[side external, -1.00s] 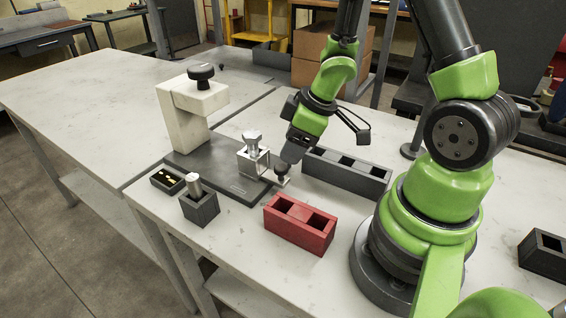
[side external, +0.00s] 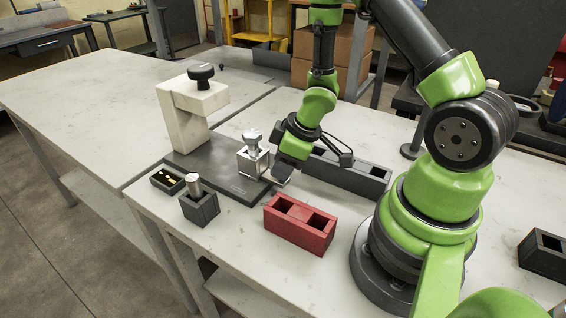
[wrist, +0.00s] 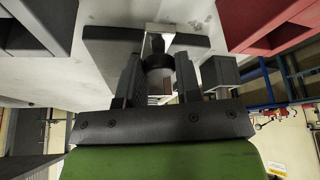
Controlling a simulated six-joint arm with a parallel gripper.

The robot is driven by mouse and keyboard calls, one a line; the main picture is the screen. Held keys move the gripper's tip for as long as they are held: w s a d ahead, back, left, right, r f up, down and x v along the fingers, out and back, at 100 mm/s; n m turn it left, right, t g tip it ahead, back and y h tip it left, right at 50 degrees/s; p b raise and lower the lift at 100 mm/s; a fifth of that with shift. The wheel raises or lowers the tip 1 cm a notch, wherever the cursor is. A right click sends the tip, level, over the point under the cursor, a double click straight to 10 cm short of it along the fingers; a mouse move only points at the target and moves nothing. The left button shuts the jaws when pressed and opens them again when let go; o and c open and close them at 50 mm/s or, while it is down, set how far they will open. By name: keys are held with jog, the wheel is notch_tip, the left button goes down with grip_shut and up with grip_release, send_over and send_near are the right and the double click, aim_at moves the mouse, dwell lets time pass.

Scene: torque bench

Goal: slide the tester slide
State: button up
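The tester slide is a silver block (side external: 253,163) with a bright bolt-like top, on a dark grey base plate (side external: 190,160). Its dark knob (wrist: 157,63) shows in the wrist view, in front of a silver piece. My gripper (side external: 281,179) is low at the right end of the slide and hides the knob in the side view. In the wrist view the two fingers of my gripper (wrist: 158,78) stand apart, one on each side of the knob. Whether they touch it is hard to tell.
A white stand (side external: 190,115) with a black knob rises from the base plate. A red two-slot block (side external: 300,232) is close in front of my gripper; a dark slotted block (side external: 365,182) lies behind. A small grey holder (side external: 200,210) and a tray (side external: 166,180) stand left.

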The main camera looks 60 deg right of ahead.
aim_at(263, 163)
grip_shut()
jog(key=shift+w, duration=2.05)
jog(key=o, duration=0.7)
grip_release()
jog(key=shift+c, duration=0.2)
jog(key=v, duration=1)
